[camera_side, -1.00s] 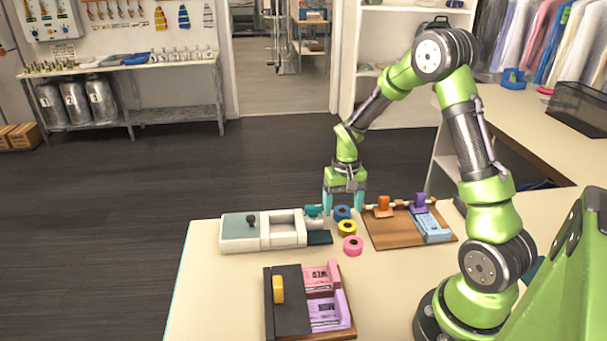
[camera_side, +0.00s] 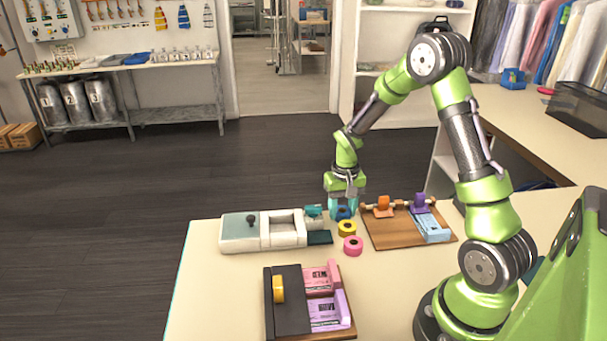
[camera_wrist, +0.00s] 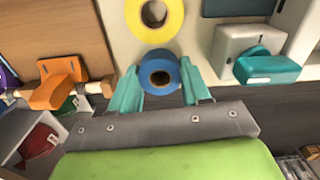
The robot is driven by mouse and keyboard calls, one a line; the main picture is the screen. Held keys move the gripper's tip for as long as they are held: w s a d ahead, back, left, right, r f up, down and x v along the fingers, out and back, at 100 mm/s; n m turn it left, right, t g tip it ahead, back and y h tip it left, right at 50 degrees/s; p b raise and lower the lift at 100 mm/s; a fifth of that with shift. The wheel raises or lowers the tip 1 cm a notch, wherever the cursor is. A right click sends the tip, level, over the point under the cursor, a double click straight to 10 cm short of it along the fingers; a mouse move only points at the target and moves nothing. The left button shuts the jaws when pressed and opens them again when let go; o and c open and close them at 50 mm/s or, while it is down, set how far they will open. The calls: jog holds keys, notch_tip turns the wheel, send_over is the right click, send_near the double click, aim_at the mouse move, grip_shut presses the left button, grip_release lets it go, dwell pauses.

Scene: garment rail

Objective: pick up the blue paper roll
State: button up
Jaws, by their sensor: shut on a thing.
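The blue paper roll (camera_side: 343,213) stands at the back of the table, behind the yellow roll (camera_side: 347,229) and the pink roll (camera_side: 353,246). My gripper (camera_side: 343,208) is down at the blue roll with its teal fingers on either side of it. In the wrist view the blue roll (camera_wrist: 160,75) sits between the two fingertips (camera_wrist: 160,88), which are shut on it. The yellow roll (camera_wrist: 154,18) lies just beyond it, apart from the fingers. I cannot tell from the side view whether the blue roll still touches the table.
A white and grey machine (camera_side: 262,232) with a teal part stands just left of the rolls. A wooden board (camera_side: 392,237) with orange and purple holders lies to the right. A dark-lidded tray (camera_side: 287,318) with pink and purple pieces is at the front.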

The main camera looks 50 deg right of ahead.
aim_at(344, 212)
jog(key=shift+r, duration=0.15)
jog(key=r, duration=0.3)
jog(key=shift+s+a+r, duration=0.1)
jog(key=shift+s+r, duration=0.15)
jog(key=shift+s, duration=0.05)
jog(key=s+a, duration=0.2)
jog(key=s, duration=0.2)
jog(key=s+a+r, duration=0.1)
jog(key=s+a, duration=0.1)
jog(key=s, duration=0.3)
jog(key=s+a, duration=0.2)
jog(key=s, duration=0.2)
jog(key=shift+s+r, duration=0.2)
jog(key=shift+s, duration=0.1)
jog(key=shift+s+a+r, duration=0.1)
jog(key=shift+s+r, duration=0.15)
jog(key=shift+r, duration=2.2)
jog(key=shift+a, duration=0.1)
